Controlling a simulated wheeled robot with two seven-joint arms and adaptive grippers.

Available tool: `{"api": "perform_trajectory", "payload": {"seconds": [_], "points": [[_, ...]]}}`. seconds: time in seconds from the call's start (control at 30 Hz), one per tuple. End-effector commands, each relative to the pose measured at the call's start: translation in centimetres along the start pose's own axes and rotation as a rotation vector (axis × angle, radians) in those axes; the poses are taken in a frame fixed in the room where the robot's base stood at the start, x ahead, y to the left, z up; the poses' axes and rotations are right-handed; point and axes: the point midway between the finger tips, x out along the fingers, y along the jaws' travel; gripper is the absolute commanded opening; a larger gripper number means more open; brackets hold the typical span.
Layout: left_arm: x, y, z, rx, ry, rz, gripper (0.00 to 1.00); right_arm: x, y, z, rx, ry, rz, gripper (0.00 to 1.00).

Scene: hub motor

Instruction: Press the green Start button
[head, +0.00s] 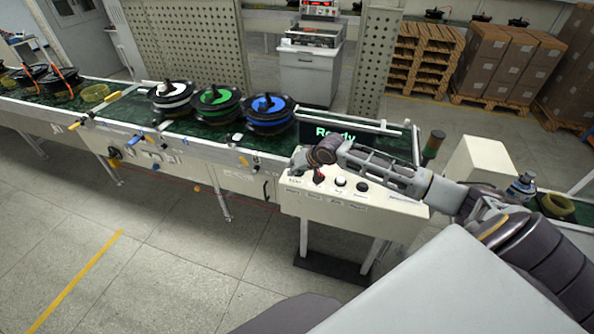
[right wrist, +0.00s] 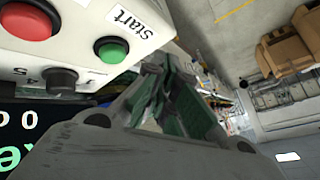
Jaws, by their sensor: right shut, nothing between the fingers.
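The white control box (head: 378,201) stands at the front of the conveyor. In the right wrist view, the green Start button (right wrist: 111,50) is on its face beside a white label reading "Start". My right gripper (head: 301,160) reaches over the box's left end from the right. In the right wrist view my right gripper (right wrist: 160,88) is shut and empty, and in the picture it lies below and right of the green button, with a visible gap. In the head view I cannot make out the green button. My left gripper is out of view.
A red button (right wrist: 27,20) and a dark knob (right wrist: 61,79) sit close to the green button. A display (head: 334,133) behind the box reads "Ready". A signal lamp (head: 433,145) stands right of the box.

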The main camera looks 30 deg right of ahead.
Motion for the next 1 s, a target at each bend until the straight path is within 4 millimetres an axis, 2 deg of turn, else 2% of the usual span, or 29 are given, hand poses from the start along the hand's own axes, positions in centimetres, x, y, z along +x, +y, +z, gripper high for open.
{"api": "perform_trajectory", "payload": {"seconds": [0.03, 0.2, 0.43, 0.6, 1.0], "points": [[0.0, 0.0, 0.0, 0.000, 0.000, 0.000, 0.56, -0.7, 0.3, -1.3, 0.017, 0.014, 0.002, 0.00], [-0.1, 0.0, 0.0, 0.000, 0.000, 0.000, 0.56, -2.5, 1.1, -4.8, 0.087, 0.047, -0.005, 0.00], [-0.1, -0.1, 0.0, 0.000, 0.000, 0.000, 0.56, -4.5, 1.9, -8.1, 0.159, 0.082, -0.012, 0.00], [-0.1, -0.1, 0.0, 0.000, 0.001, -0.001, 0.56, -5.1, 2.1, -8.8, 0.180, 0.089, -0.016, 0.00], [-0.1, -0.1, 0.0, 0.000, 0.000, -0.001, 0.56, -5.1, 2.1, -8.8, 0.181, 0.090, -0.016, 0.00]]}}
